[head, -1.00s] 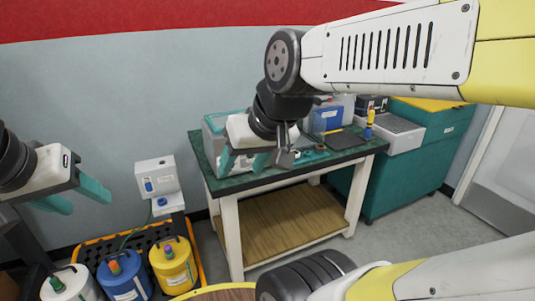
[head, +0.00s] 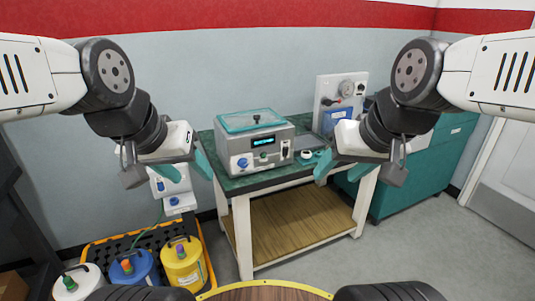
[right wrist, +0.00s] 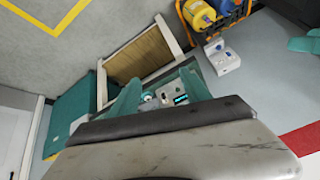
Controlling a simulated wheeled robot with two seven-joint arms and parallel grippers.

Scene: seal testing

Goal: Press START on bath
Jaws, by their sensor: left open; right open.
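The bath (head: 255,142) is a grey box with a teal lid, on the left part of the green-topped table (head: 240,184). Its front has a small lit display, a blue knob at lower left and a dark switch at right; button labels are too small to read. My left gripper (head: 200,168) is open and empty, left of the bath. My right gripper (head: 331,166) is open and empty, right of the bath and in front of the table's right part. In the right wrist view the bath's display (right wrist: 181,99) shows beyond the open fingers (right wrist: 160,98).
A white panel with a gauge (head: 342,95) stands at the table's back right, with small items before it. A teal cabinet (head: 440,165) is to the right. Yellow, blue and white containers (head: 182,262) stand at lower left, below a small wall-mounted white box (head: 170,185).

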